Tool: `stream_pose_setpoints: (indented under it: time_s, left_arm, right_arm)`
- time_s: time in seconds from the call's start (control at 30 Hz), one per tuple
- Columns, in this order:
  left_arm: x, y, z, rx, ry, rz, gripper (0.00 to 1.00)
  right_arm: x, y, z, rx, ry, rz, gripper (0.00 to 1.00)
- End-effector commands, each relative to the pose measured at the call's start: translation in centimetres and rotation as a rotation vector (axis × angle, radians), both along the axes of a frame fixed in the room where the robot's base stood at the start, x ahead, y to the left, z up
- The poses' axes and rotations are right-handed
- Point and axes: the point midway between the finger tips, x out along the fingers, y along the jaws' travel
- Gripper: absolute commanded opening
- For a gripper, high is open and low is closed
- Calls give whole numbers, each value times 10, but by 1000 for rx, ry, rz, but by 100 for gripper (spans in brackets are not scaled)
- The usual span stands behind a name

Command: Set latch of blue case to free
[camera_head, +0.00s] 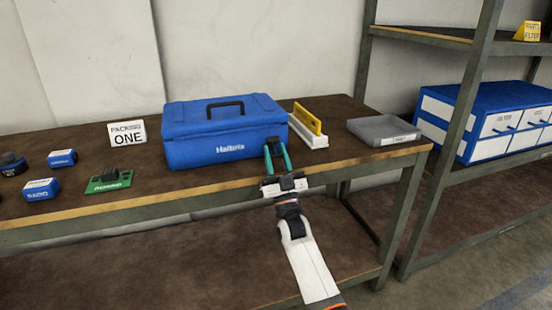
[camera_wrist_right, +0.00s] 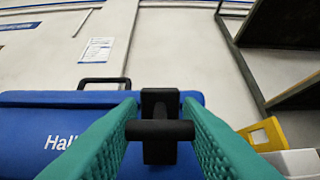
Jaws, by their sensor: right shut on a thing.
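The blue case (camera_head: 205,140) stands lidded on the workbench, with a black handle (camera_head: 225,106) on top and white lettering on its front. A black latch (camera_wrist_right: 160,128) with a crossbar shows at the case's right front in the right wrist view. My right gripper (camera_head: 276,157) reaches up to that corner from the front. Its two green fingers are shut on the latch, one on each side, in the right wrist view (camera_wrist_right: 160,135). The fingers partly hide the case front. My left gripper is in neither view.
A yellow and white item (camera_head: 308,125) stands close to the case's right side. A grey tray (camera_head: 383,130) lies farther right. A metal shelf (camera_head: 465,100) stands at right.

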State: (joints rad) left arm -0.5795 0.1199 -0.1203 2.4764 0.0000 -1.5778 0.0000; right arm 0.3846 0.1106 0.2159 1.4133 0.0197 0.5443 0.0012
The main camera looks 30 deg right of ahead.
Motion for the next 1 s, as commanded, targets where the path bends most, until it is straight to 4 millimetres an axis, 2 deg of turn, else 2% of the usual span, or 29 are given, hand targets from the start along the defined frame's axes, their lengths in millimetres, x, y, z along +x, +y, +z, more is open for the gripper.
stream_pose_setpoints:
  time_s: [0.37,0.4,0.5,0.83,1.0]
  left_arm:
    - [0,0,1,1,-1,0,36]
    - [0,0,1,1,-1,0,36]
    - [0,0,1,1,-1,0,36]
    - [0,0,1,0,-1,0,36]
    - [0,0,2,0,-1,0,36]
  right_arm:
    - [0,0,1,-1,-2,-1,0]
    - [0,0,1,-1,-2,-1,37]
    - [0,0,1,-1,-2,-1,54]
    - [-2,0,-2,0,0,0,55]
    - [-16,4,-18,-1,3,0,55]
